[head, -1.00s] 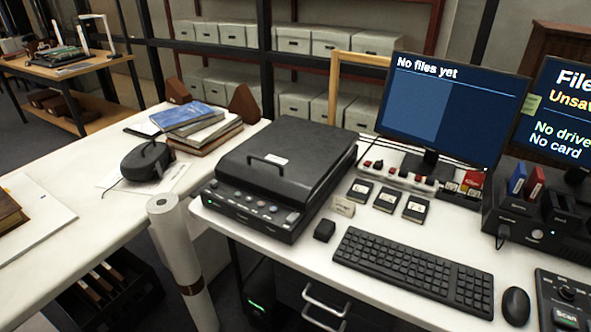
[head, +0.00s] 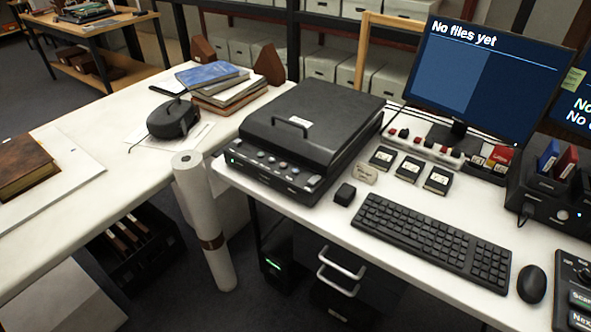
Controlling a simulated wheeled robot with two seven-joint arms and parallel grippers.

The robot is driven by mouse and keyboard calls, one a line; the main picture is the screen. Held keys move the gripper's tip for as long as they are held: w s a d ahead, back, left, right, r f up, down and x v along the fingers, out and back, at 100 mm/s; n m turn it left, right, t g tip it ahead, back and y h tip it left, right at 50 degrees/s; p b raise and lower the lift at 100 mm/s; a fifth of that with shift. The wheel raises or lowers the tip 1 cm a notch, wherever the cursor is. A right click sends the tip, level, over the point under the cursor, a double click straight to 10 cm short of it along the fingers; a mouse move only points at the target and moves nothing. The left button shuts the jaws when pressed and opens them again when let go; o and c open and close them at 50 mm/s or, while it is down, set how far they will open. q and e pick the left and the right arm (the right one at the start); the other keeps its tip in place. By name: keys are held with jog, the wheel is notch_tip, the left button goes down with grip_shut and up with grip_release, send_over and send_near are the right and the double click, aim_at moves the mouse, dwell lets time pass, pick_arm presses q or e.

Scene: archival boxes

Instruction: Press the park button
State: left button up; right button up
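A black flatbed scanner (head: 310,115) with a closed lid and a handle on top stands on the white desk. Its front panel (head: 272,164) carries a row of several small round buttons and a small green light. The labels are too small to read, so I cannot tell which button is park. A black control pad (head: 574,285) is cut off at the right edge; one key reads "Scan" and another is partly cut off. Neither of my grippers is in view.
A keyboard (head: 434,238), mouse (head: 532,284), small black block (head: 345,194) and black cards (head: 410,169) lie right of the scanner. A monitor (head: 487,78) reads "No files yet". A paper roll (head: 205,215) stands at the gap between desks. A brown book (head: 22,165) lies at left.

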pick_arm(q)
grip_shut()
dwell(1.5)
